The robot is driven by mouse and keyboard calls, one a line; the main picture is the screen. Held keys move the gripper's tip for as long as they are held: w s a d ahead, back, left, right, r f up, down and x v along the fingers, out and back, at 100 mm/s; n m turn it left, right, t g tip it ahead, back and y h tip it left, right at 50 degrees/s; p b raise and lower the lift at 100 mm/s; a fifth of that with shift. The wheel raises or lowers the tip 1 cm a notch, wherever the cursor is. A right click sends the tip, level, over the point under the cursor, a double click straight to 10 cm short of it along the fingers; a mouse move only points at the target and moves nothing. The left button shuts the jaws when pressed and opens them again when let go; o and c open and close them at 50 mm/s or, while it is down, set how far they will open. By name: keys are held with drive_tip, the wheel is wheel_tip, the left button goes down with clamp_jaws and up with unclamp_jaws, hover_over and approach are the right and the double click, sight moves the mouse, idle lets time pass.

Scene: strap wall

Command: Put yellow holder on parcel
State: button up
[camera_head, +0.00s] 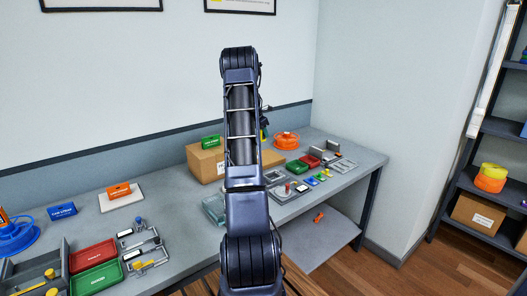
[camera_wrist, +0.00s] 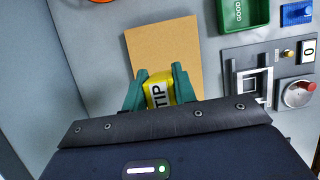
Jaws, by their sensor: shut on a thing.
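In the wrist view, the parcel (camera_wrist: 165,45), a plain brown cardboard box, lies beyond and below the holder. The holder overlaps the parcel's near part in that view; I cannot tell the gap between them. In the head view the parcel (camera_head: 204,165) stands on the bench, partly behind my arm. My gripper is mostly hidden there.
A green tray (camera_wrist: 243,14) marked "GOOD" and a grey panel (camera_wrist: 262,62) with a red knob sit right of the parcel. A green box (camera_head: 210,141) shows at the parcel's far left. An orange spool (camera_head: 286,140) stands at the back. Bare bench (camera_head: 175,198) lies left of my arm.

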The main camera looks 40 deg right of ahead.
wheel_tip(320, 180, down, 10)
drive_tip(key=shift+f, duration=0.25)
idle(0.3)
drive_tip(key=o, duration=1)
drive_tip(key=shift+f, duration=0.15)
drive_tip(key=shift+o, duration=0.2)
